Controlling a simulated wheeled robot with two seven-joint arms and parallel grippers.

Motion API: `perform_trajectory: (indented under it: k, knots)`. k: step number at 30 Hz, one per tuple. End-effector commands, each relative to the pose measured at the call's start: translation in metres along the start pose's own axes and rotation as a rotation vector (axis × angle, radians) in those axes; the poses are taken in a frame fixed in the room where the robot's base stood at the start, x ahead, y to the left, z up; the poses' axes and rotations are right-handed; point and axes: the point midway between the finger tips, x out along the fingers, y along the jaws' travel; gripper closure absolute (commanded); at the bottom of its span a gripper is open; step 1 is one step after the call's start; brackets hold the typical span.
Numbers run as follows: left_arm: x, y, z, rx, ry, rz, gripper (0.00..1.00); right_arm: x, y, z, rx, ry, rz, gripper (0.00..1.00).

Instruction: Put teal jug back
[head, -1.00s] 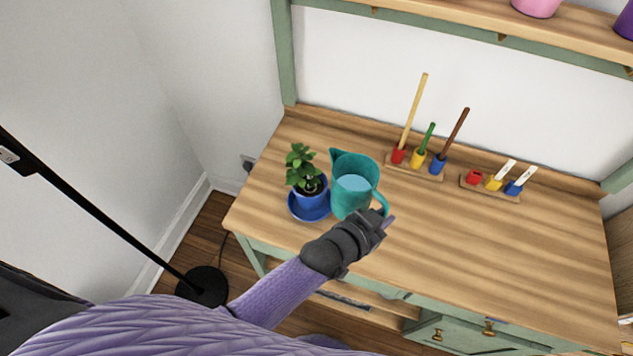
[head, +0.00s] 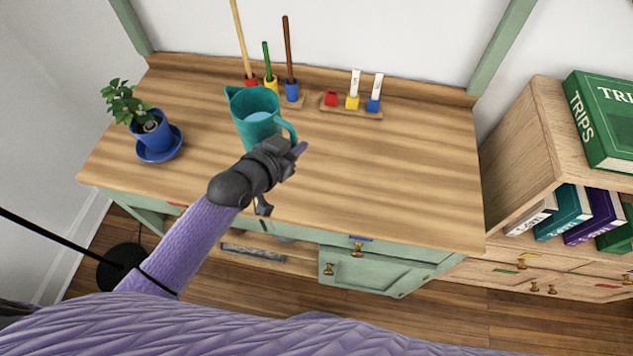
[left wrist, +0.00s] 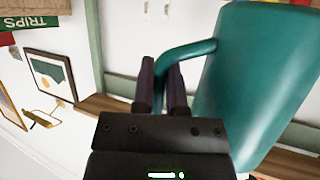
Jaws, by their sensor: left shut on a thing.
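The teal jug (head: 253,110) has water in it and is over the left-middle part of the wooden desk top. My left gripper (head: 288,150) is at the jug's handle, on its right side. In the left wrist view the dark fingers (left wrist: 162,85) are shut on the handle, and the jug's body (left wrist: 250,80) fills the right side. The head view does not clearly show whether the jug's base touches the desk. My right gripper is not in view.
A potted plant on a blue saucer (head: 161,152) stands at the desk's left end. Behind the jug are holders with coloured sticks (head: 291,92) and a rack with small blocks (head: 352,107). The desk's right half (head: 410,165) is clear. A bookshelf (head: 520,155) stands to the right.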

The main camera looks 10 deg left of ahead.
Motion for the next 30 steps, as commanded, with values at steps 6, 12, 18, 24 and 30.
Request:
perform_trajectory:
  k: [6,12,18,24,30]
  knots:
    - [0.016,-0.003,0.038,0.0,-0.001,-0.003,1.0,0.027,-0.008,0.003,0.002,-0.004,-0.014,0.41]
    - [0.027,-0.002,0.065,0.001,0.001,-0.003,1.0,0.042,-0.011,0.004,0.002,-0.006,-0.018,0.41]
    - [0.04,-0.002,0.096,0.001,0.002,-0.003,1.0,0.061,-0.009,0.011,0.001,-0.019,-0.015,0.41]
    - [0.038,-0.002,0.091,0.002,0.004,-0.003,1.0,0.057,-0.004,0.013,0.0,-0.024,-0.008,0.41]
    - [0.039,-0.001,0.095,0.0,0.001,-0.002,0.69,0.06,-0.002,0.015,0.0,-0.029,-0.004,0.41]
